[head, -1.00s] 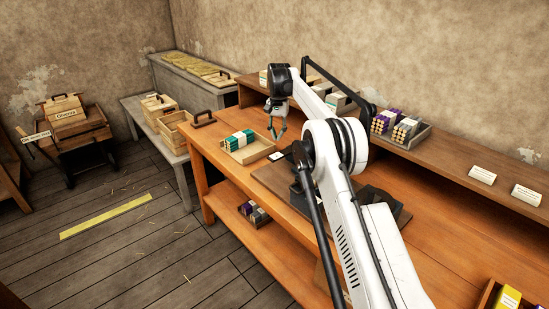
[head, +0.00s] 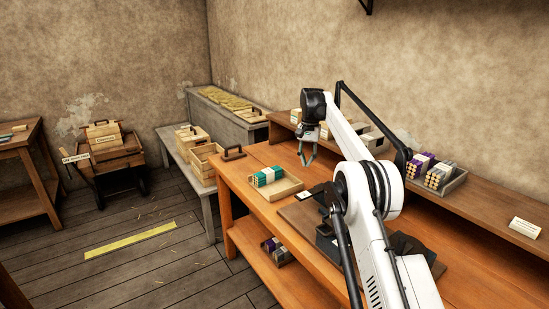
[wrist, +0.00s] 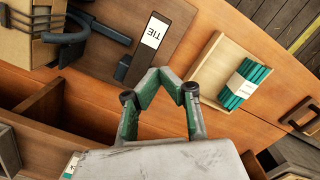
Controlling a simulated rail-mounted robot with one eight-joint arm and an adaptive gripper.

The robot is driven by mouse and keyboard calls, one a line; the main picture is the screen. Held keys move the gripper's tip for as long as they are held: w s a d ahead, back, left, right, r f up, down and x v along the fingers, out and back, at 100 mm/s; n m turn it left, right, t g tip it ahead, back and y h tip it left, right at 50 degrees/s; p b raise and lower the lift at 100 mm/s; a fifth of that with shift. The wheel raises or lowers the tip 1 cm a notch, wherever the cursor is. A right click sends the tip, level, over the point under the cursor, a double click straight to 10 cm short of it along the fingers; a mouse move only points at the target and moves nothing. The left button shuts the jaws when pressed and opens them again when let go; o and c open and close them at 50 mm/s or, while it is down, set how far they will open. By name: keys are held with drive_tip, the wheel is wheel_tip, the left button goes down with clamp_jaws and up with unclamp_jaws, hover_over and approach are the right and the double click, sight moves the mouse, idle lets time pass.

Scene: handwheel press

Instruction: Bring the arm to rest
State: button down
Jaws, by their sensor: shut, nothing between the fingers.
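My gripper (head: 307,158) hangs at the end of my white arm, above the orange wooden bench (head: 232,185). It is shut and empty. In the wrist view its green-grey fingers (wrist: 172,74) come together at the tips, apart from everything below. A shallow wooden tray (head: 290,188) with a bundle of green sticks (head: 267,176) lies on the bench near the gripper. The tray is at the right in the wrist view (wrist: 209,72).
A dark board with a "TIE" label (wrist: 154,32) and a black-handled fixture lies beside the tray. A grey bench with crates (head: 205,160) stands left. Floor with a yellow strip (head: 130,239) is open.

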drive_tip(key=s+r+n+t, duration=0.2)
drive_tip(key=s+r+t, duration=0.1)
drive_tip(key=s+r, duration=1.35)
drive_tip(key=s+a+r+n+t, duration=0.1)
drive_tip(key=s+r, duration=0.1)
drive_tip(key=s, duration=0.6)
drive_tip(key=s+r+t, duration=0.1)
drive_tip(key=s+r, duration=0.1)
drive_tip(key=s, duration=0.5)
drive_tip(key=s+f+n+t, duration=0.1)
drive_tip(key=s+f, duration=0.6)
drive_tip(key=s, duration=0.6)
drive_tip(key=s+f+n+t, duration=0.1)
drive_tip(key=s+f+t, duration=0.1)
drive_tip(key=s+f, duration=0.5)
drive_tip(key=s, duration=0.5)
drive_tip(key=shift+s+a+f, duration=0.2)
drive_tip(key=shift+s+f, duration=0.1)
drive_tip(key=shift+s, duration=0.05)
